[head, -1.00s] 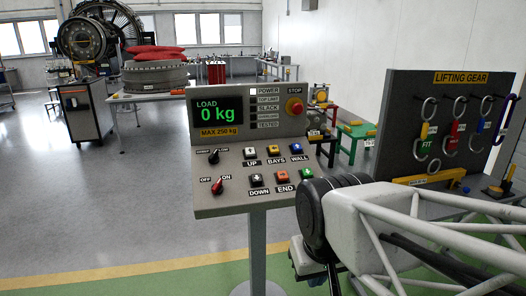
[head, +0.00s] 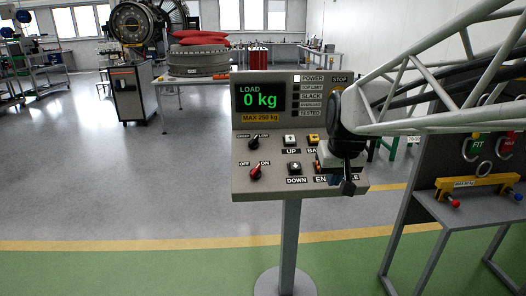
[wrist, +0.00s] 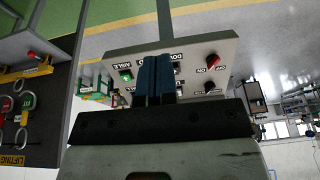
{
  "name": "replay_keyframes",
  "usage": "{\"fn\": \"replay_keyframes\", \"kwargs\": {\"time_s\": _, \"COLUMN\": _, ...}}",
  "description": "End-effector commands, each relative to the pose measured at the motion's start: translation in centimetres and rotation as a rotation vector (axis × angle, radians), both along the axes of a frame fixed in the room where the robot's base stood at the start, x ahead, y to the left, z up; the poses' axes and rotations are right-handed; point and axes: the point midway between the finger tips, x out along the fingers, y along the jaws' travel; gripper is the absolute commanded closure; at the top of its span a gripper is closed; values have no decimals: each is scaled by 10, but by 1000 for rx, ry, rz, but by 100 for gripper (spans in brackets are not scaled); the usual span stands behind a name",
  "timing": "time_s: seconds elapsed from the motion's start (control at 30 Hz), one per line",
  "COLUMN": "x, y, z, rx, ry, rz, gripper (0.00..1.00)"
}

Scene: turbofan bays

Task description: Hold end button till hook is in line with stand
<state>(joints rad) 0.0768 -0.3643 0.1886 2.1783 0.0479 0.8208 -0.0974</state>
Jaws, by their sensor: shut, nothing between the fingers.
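The control panel (head: 262,178) stands on a post, and its screen (head: 262,98) reads LOAD 0 kg. The orange END button (head: 319,168) is mostly hidden by my gripper (head: 347,188), which is over the lower right of the panel. In the wrist view my gripper's blue fingers (wrist: 155,58) are together and empty, in front of the panel face between the DOWN and AISLE labels, covering the END button. I cannot tell whether they touch it. The hook and its stand cannot be made out in these frames.
The UP button (head: 290,139) and DOWN button (head: 294,168) are left of my gripper. The green AISLE button (wrist: 125,75) is close beside my fingers. A lifting gear rack (head: 440,150) stands at right. Floor at left is clear.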

Motion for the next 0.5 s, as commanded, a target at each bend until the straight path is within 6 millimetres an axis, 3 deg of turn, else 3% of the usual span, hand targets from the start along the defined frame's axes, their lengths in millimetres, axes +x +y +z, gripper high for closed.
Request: {"fn": "replay_keyframes", "kwargs": {"time_s": 0.5, "x": 133, "y": -33, "z": -1, "rx": 0, "ry": -54, "rz": 4, "gripper": 100}}
